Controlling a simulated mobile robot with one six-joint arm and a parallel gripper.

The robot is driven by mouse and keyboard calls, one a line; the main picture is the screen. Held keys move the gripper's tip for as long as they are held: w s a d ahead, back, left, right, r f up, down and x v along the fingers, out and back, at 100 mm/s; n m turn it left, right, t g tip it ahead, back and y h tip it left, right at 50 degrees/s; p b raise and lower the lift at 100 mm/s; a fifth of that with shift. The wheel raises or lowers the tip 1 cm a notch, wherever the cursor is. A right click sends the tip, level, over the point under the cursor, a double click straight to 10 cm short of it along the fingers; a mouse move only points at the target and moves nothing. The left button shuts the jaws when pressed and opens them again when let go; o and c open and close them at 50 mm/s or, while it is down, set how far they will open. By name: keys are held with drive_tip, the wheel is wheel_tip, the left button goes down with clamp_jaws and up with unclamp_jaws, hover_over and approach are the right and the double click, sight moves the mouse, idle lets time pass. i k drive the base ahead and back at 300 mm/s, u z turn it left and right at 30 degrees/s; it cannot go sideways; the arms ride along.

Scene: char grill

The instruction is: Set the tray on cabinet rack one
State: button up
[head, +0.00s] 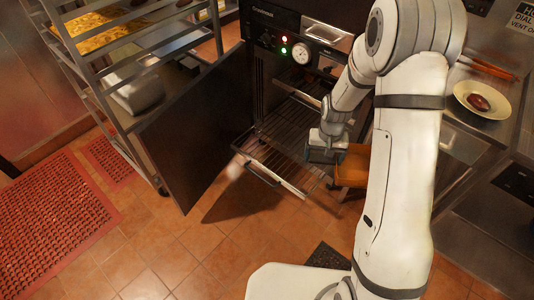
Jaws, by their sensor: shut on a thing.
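The cabinet stands with its dark door (195,130) swung open to the left. A wire rack (285,145) slides out of it at an angle, with a pale front bar, and its top looks bare. My gripper (326,152) is over the right side of this rack, with its dark jaws pointing down. An orange-brown flat thing (353,168), which appears to be the tray, sits right beside the jaws and is partly hidden by my arm. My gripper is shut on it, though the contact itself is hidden.
A wheeled metal rack (92,85) with trays of food stands at the left. A plate (483,99) with a brown item is on the right counter. Red mats (50,215) lie on the open tiled floor.

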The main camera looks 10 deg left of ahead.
sight(264, 141)
drive_tip(key=u, duration=0.5)
drive_tip(key=i, duration=0.4)
drive_tip(key=u, duration=0.8)
drive_tip(key=i, duration=0.7)
drive_tip(key=z, duration=0.6)
